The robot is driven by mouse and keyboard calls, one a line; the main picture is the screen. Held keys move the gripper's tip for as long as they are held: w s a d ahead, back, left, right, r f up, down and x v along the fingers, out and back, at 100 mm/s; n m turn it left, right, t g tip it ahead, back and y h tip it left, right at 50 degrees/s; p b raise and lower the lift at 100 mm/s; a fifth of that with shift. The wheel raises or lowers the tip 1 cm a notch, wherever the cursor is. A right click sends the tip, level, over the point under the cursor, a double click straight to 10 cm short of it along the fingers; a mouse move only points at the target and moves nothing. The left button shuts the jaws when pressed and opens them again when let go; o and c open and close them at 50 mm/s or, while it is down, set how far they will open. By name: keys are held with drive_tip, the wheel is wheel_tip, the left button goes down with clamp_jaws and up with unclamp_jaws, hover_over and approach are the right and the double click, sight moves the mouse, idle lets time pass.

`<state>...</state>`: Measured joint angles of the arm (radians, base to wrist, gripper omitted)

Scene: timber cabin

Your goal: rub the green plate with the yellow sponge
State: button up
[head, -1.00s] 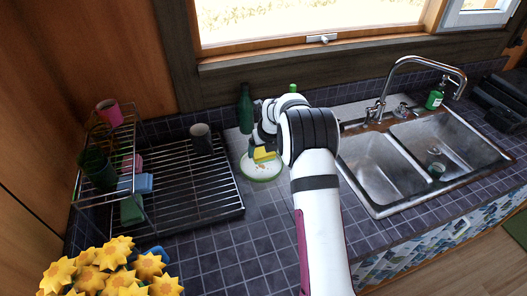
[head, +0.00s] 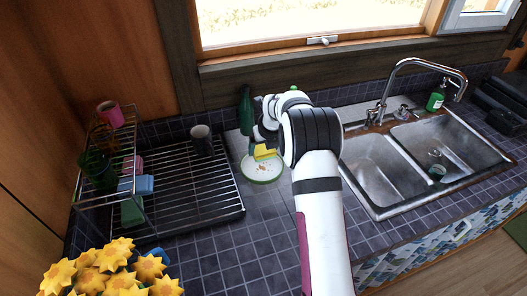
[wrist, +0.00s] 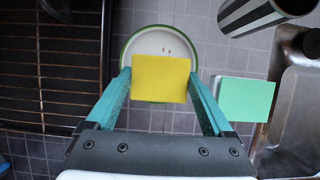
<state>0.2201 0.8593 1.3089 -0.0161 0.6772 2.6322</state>
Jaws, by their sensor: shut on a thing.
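The green plate (head: 262,175) is white inside with a green rim and lies on the counter between the dish rack and the sink. Small brown marks show on its face. In the wrist view the plate (wrist: 131,45) is beyond the sponge, which hides its near part. My gripper (head: 259,143) is shut on the yellow sponge (head: 265,152), over the far part of the plate in the head view. In the wrist view the yellow sponge (wrist: 160,80) sits between the two teal fingers. I cannot tell whether the sponge touches the plate.
A green block (wrist: 246,98) lies right of the gripper, with a striped cylinder (wrist: 255,14) above it. A dark green bottle (head: 246,112) stands behind the plate. The drying rack (head: 185,180) is left, the sink (head: 378,165) right.

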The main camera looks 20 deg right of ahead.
drive_tip(key=shift+f, duration=3.3)
drive_tip(key=shift+w+f, duration=0.45)
drive_tip(key=shift+f, duration=0.15)
drive_tip(key=shift+w, duration=1.25)
drive_tip(key=shift+s, duration=1.6)
drive_tip(key=shift+s+r, duration=0.15)
drive_tip(key=shift+r, duration=3.95)
